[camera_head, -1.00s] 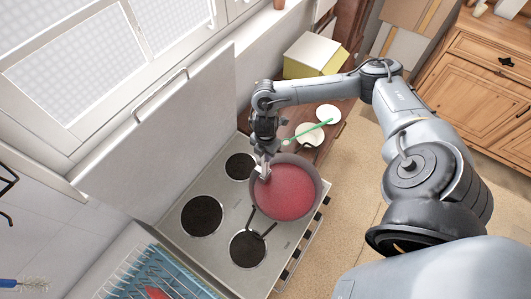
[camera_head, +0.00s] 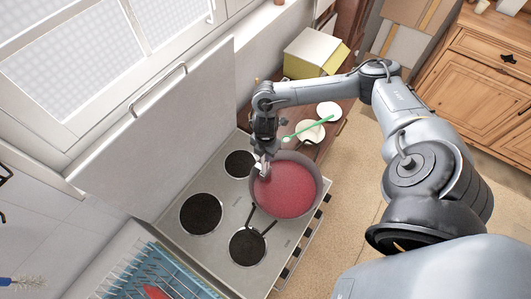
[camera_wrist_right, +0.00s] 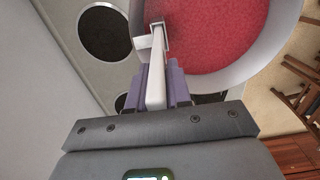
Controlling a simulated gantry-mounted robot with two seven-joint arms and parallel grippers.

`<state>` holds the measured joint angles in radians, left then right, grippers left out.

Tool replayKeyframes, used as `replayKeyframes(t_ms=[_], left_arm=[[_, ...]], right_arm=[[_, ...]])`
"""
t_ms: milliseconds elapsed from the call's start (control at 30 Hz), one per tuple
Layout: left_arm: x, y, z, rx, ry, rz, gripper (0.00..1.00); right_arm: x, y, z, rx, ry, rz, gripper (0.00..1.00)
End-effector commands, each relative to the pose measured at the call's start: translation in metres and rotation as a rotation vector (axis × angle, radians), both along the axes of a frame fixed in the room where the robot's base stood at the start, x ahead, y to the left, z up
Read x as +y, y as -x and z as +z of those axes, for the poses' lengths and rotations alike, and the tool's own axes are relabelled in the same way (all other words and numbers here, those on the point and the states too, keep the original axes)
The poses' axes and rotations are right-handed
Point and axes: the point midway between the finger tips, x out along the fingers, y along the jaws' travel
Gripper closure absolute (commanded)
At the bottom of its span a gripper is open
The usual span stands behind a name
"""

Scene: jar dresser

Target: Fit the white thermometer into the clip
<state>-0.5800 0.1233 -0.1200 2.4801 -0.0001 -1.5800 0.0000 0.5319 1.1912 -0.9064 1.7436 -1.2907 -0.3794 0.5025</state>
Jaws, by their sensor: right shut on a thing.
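My right gripper (camera_head: 262,166) is at the far left rim of a dark pot (camera_head: 318,180) filled with red contents. In the right wrist view, the purple finger pads of the gripper (camera_wrist_right: 160,80) are shut on the white thermometer (camera_wrist_right: 156,78), a slim bar reaching from the pads toward the pot's rim. A small pale bracket (camera_wrist_right: 143,43), apparently the clip, sits at the rim beside the thermometer's far end. I cannot tell whether the thermometer is inside it. My left gripper is not in view.
The pot stands on a stove (camera_head: 222,238) with several black burners. A dish rack (camera_head: 150,272) is at the front left. A yellow and white box (camera_head: 312,52), a green-handled utensil (camera_head: 309,129) and small dishes (camera_head: 328,110) are on the counter beyond. The wall and raised stove cover (camera_head: 165,135) stand left.

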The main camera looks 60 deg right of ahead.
Motion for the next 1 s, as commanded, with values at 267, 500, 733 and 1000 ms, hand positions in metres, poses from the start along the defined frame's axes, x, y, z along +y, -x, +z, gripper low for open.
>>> replayKeyframes(t_ms=[267, 500, 733, 1000], left_arm=[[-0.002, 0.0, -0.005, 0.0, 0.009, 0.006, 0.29], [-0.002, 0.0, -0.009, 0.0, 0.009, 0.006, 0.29], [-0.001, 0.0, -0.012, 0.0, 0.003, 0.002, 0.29], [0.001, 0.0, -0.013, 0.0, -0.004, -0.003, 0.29]], right_arm=[[0.0, 0.0, -0.008, 0.0, 0.0, 0.0, 1.0], [0.0, 0.0, -0.014, 0.0, -0.001, 0.0, 1.0], [0.0, 0.0, -0.02, 0.0, -0.001, 0.0, 1.0], [0.0, 0.0, -0.02, -0.001, -0.001, 0.0, 0.54]])
